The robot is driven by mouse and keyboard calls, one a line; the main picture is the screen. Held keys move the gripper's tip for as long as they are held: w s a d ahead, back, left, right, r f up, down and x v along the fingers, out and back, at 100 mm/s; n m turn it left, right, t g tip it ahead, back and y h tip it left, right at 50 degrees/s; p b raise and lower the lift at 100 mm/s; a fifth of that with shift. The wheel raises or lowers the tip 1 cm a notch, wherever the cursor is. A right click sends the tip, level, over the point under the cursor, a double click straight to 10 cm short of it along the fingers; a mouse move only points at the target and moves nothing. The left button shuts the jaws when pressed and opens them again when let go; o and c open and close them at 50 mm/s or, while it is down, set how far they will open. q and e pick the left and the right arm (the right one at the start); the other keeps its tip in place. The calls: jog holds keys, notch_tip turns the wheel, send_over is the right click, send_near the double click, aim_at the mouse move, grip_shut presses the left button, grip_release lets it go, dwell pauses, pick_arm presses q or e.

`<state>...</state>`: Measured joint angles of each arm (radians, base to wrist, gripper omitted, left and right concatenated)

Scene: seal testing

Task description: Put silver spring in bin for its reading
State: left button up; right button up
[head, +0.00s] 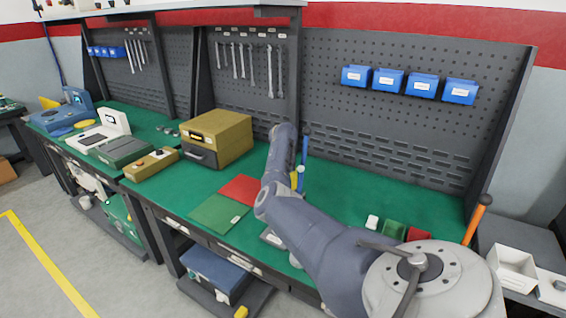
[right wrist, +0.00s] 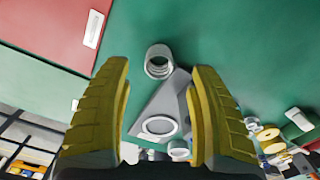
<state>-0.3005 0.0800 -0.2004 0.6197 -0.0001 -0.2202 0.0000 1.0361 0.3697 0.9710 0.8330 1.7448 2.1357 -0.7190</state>
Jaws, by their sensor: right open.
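A silver spring (right wrist: 157,62), a short coil, shows on the green bench in the right wrist view, ahead of and between my fingertips. A grey plate with a light ring (right wrist: 160,126) lies beside it. My right gripper (right wrist: 159,70) has its yellow fingers spread with nothing between them; the gap to the spring cannot be told. In the head view my right gripper (head: 297,181) points down over the bench, partly hidden by my arm. A small green box (head: 393,229) and red box (head: 418,234) sit at the bench's right. My left gripper is out of view.
A red mat (head: 240,188) and a green mat (head: 218,214) lie left of my arm. A yellow-brown drawer box (head: 217,137) stands behind them. A pegboard (head: 400,110) with blue bins (head: 407,83) closes the back. An upright blue-handled rod (head: 305,146) is near my gripper.

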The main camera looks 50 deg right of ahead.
jog(key=shift+a+f, duration=0.15)
jog(key=shift+f, duration=2.25)
jog(key=shift+s, duration=0.1)
grip_shut()
